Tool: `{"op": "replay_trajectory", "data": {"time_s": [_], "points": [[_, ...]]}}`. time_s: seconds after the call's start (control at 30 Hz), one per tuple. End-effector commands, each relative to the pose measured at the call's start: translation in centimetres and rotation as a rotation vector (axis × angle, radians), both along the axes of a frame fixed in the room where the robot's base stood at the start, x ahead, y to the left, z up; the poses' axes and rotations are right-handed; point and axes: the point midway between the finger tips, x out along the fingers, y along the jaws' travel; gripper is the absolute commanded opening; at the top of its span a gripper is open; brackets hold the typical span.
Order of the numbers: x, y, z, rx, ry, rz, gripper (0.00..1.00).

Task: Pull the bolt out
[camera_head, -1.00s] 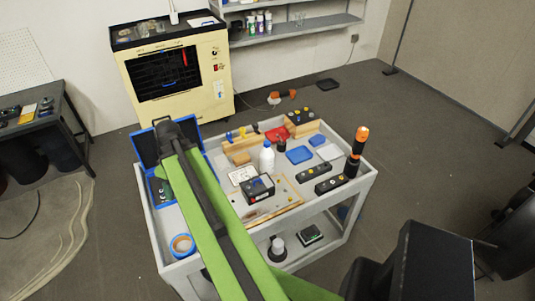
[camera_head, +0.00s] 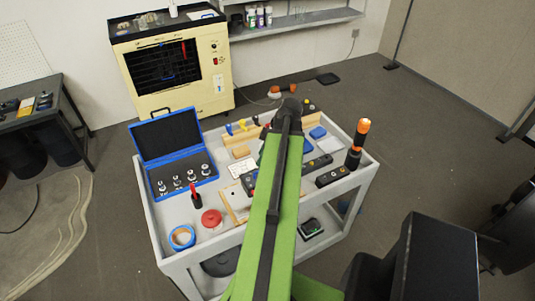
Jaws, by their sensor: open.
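No bolt can be made out for certain. An open blue case (camera_head: 172,160) stands on the left of the grey cart, its lid tilted back. Several small silver pieces (camera_head: 176,181) stand upright in it, too small to tell whether they are bolts. My gripper (camera_head: 289,106) is at the far end of my green arm, above the cart's back middle, to the right of the case and apart from it. It is open. Its fingertips are hard to see from behind. My arm covers the middle of the cart top, including most of a black box (camera_head: 249,183).
The grey cart (camera_head: 158,243) also holds blue tape (camera_head: 182,237), a red round piece (camera_head: 212,219), a red-handled tool (camera_head: 195,196), a wooden block (camera_head: 241,152) and an orange-topped black flashlight (camera_head: 357,145). A cream cabinet (camera_head: 150,102) stands behind.

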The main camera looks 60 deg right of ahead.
Motion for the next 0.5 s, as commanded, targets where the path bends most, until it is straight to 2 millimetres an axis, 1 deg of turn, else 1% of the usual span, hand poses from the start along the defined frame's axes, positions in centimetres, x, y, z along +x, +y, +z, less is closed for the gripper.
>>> {"op": "replay_trajectory", "data": {"time_s": [0.03, 0.3, 0.4, 0.5], "points": [[0.5, 0.1, -2.4, 0.0, 0.0, 0.001, 0.4], [2.8, 0.9, -8.1, 0.0, 0.0, 0.001, 0.4], [3.6, 1.1, -9.9, 0.0, 0.0, 0.002, 0.4], [4.2, 1.3, -11.2, 0.001, 0.001, 0.0, 0.4]]}}
